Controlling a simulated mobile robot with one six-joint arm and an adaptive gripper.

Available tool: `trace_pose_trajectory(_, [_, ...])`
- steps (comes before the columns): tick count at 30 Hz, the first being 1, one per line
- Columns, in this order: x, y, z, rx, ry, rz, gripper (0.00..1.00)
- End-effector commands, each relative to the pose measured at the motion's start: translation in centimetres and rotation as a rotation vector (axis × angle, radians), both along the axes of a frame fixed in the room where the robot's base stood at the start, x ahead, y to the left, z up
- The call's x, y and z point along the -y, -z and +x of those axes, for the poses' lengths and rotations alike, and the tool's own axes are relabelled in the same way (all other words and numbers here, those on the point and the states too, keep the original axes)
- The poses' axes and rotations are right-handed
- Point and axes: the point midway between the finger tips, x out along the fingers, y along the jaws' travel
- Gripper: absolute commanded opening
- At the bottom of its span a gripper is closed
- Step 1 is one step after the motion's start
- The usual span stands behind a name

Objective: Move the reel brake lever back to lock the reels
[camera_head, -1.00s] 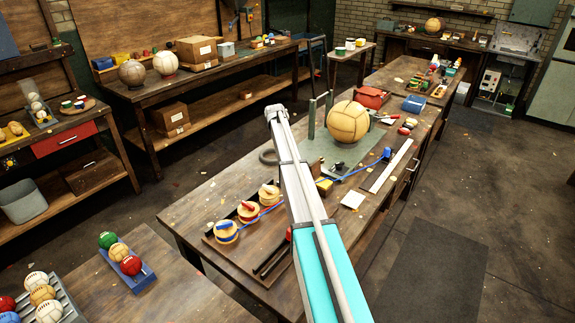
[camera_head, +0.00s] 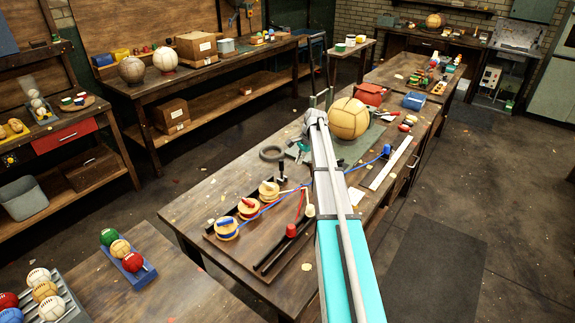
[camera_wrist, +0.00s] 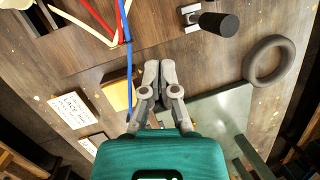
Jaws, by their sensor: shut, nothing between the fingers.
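Three wooden reels wound with blue (camera_head: 227,229), red (camera_head: 249,208) and pale (camera_head: 269,191) cord stand in a row on the dark rack. A black-knobbed lever (camera_head: 282,170), which looks like the brake lever, stands near the far end of the reel row. In the wrist view its black handle (camera_wrist: 220,25) is at upper right, beside a small metal bracket (camera_wrist: 191,17). My gripper (camera_wrist: 159,68) is shut with empty fingertips, apart from the lever. In the head view the gripper (camera_head: 301,151) is above the bench, right of the lever, partly hidden by my arm.
A black ring (camera_head: 272,153) lies beyond the lever and also shows in the wrist view (camera_wrist: 269,61). A large tan ball (camera_head: 348,119) sits on the green mat. Blue, red and white cords cross the bench. A yellow block (camera_wrist: 119,92) and printed cards (camera_wrist: 76,109) lie left of my gripper.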

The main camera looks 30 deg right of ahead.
Motion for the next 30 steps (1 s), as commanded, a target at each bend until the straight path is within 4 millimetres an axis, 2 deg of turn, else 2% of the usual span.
trace_pose_trajectory(1, [0.2,-0.2,-0.7,0.007,0.081,0.024,0.0])
trace_pose_trajectory(12, [1.8,-2.1,-2.8,0.022,0.685,0.267,0.0])
trace_pose_trajectory(18, [2.7,-3.2,-3.7,0.004,0.948,0.409,0.0])
trace_pose_trajectory(24, [3.2,-3.8,-4.0,-0.013,1.074,0.486,0.0])
trace_pose_trajectory(30, [3.3,-3.9,-4.0,-0.016,1.09,0.497,0.0])
